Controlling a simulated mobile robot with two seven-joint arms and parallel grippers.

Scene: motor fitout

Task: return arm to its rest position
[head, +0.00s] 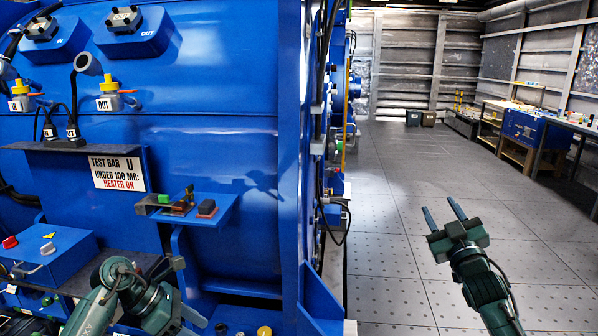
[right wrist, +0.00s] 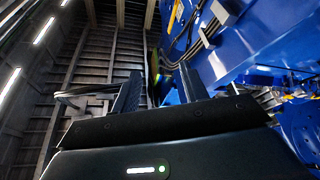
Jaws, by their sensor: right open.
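My right gripper (head: 440,206) is in the right half of the head view, in free space over the grey floor. Its two fingers are apart and nothing is between them. In the right wrist view the same gripper (right wrist: 160,82) shows its dark fingers spread and empty. My left arm (head: 128,296) shows at the bottom left of the head view, in front of the blue machine (head: 225,150). I cannot make out its finger opening there.
A small blue shelf (head: 222,212) on the machine holds a green block and dark pieces. A blue box (head: 45,258) with a red button is at the left. Workbenches (head: 525,125) stand far right. The tiled floor (head: 395,215) right of the machine is clear.

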